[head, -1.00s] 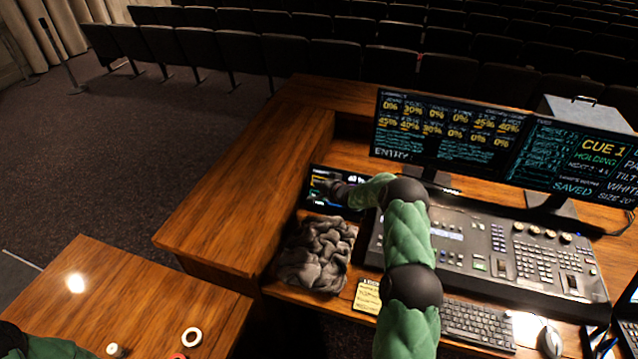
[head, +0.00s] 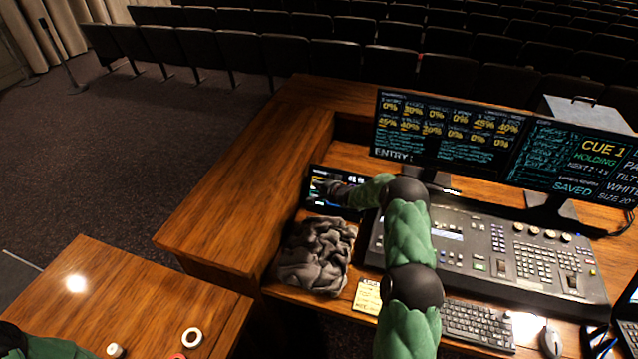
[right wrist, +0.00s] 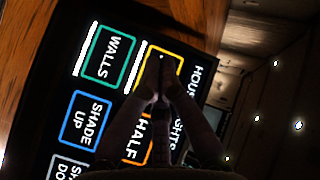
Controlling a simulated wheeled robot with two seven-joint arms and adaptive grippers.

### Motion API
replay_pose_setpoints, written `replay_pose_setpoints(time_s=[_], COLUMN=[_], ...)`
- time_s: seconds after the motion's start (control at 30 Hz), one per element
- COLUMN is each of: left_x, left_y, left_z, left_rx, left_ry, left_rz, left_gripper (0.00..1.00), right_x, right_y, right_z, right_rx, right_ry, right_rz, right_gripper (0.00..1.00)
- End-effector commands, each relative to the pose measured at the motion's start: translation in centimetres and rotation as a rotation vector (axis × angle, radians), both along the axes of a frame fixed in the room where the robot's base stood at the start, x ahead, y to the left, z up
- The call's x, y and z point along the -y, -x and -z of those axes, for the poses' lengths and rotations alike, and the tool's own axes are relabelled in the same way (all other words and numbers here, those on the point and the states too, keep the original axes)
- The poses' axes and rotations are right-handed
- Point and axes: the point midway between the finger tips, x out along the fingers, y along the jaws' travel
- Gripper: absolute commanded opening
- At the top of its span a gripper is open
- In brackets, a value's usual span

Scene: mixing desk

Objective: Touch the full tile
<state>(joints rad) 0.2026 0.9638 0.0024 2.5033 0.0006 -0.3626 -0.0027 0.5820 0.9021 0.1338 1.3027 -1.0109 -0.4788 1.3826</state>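A small dark touch panel (head: 350,179) lies at the left of the desk in the head view. In the right wrist view the panel (right wrist: 66,75) shows a heading partly reading HOUSE LIGHTS and several outlined tiles. A yellow-outlined tile (right wrist: 176,56) has its label hidden behind my right gripper (right wrist: 160,62). The fingers are together and empty, with the tips over this tile; I cannot tell whether they touch it. Below it is the orange HALF tile (right wrist: 139,140). In the head view my right gripper (head: 320,186) is over the panel's left part. My left gripper is out of view.
The green WALLS tile (right wrist: 109,56) and blue SHADE UP tile (right wrist: 86,119) are beside the yellow one. A crumpled grey cloth (head: 314,258) lies in front of the panel. A lighting console (head: 500,250) and two monitors (head: 445,130) stand to the right.

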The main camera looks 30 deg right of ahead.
Motion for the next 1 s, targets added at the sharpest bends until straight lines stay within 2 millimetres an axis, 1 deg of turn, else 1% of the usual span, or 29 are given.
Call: replay_pose_setpoints(time_s=[0.07,0.47,1.0], left_x=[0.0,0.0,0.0], left_y=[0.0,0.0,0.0], left_z=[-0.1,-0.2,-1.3], left_rx=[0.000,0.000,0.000], left_ry=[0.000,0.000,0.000], left_rz=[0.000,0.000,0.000], left_gripper=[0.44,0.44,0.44], right_x=[-0.2,-0.5,-3.4], right_y=[0.2,0.4,2.9], right_z=[-0.3,-0.4,-2.5], right_rx=[0.000,-0.001,-0.001], right_ry=[0.001,0.000,-0.001], right_rz=[0.000,-0.001,0.000], right_gripper=[0.00,0.00,0.00])
